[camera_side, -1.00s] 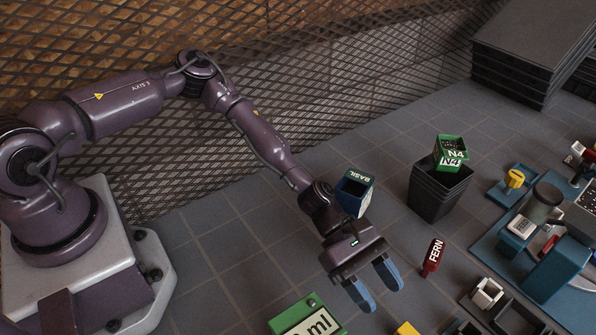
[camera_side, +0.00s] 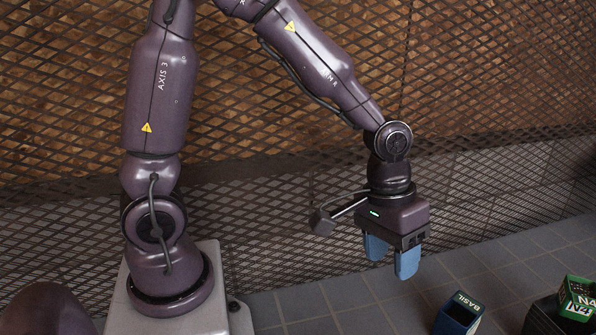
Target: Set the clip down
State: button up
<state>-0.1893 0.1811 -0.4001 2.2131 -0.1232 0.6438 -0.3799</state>
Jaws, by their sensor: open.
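My gripper (camera_side: 391,264) hangs pointing down at the right of centre, in front of the mesh fence. Its two blue fingers are apart, with nothing visible between them. It is in the air, above and to the left of the blue BASIL pot (camera_side: 458,315). No clip can be made out in this view.
The BASIL pot stands at the bottom edge and is partly cut off. A green N4 pot (camera_side: 577,298) sits on a dark container (camera_side: 543,319) at the lower right. A mesh fence (camera_side: 290,190) runs behind my arm. Tiled floor (camera_side: 345,292) below my gripper is bare.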

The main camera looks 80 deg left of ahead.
jog(key=s+a+r+m+t+y, duration=0.2)
jog(key=s+a+r+m+t, duration=0.1)
jog(key=s+a+r, duration=0.5)
jog(key=s+r+t, duration=0.1)
jog(key=s+r, duration=0.2)
jog(key=r, duration=0.2)
jog(key=shift+s+a+r+t, duration=0.2)
jog(key=shift+s+r+t, duration=0.1)
jog(key=shift+s, duration=0.1)
